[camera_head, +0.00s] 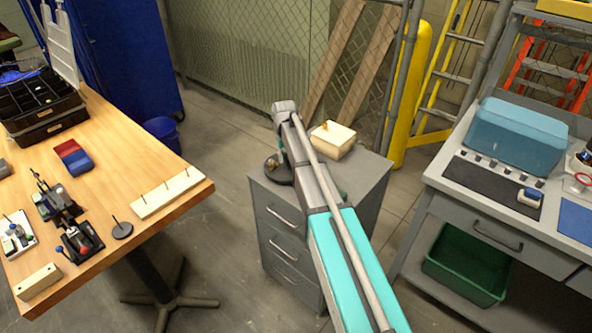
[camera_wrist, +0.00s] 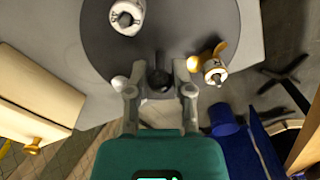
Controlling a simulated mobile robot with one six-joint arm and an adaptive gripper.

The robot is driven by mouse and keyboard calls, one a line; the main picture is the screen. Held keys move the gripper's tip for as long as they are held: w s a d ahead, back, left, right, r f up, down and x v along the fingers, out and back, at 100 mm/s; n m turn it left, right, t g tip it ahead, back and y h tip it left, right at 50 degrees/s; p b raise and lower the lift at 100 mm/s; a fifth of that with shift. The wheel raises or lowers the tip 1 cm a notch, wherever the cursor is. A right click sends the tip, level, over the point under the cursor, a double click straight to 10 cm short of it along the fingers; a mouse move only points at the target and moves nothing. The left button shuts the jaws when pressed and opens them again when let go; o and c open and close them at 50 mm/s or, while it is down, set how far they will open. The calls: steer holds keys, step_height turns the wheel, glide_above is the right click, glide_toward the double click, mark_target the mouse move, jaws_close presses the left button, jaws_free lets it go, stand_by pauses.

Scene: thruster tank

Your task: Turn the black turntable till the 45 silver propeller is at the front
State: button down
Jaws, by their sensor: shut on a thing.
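The black turntable (camera_wrist: 165,35) lies on the grey drawer cabinet; in the head view its dark disc (camera_head: 272,173) shows partly behind my arm. My gripper (camera_wrist: 158,80) is over the turntable's rim, shut on a dark knob (camera_wrist: 159,78). A gold propeller (camera_wrist: 213,66) sits right of my gripper. A pale rounded part (camera_wrist: 121,82) shows beside the left finger, partly hidden. In the head view, my arm hides the gripper.
A cream box (camera_head: 333,140) with a brass knob stands on the cabinet (camera_head: 287,225) beside the turntable. A wooden table (camera_head: 105,190) stands at left and a grey workbench (camera_head: 480,205) with a blue case (camera_head: 515,138) at right. Open floor lies between table and cabinet.

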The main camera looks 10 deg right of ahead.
steer(key=shift+m, duration=1)
steer(key=shift+m, duration=1.7)
steer(key=shift+m, duration=2)
steer(key=shift+m, duration=0.9)
steer(key=shift+s+m, duration=0.1)
steer(key=shift+m, duration=0.7)
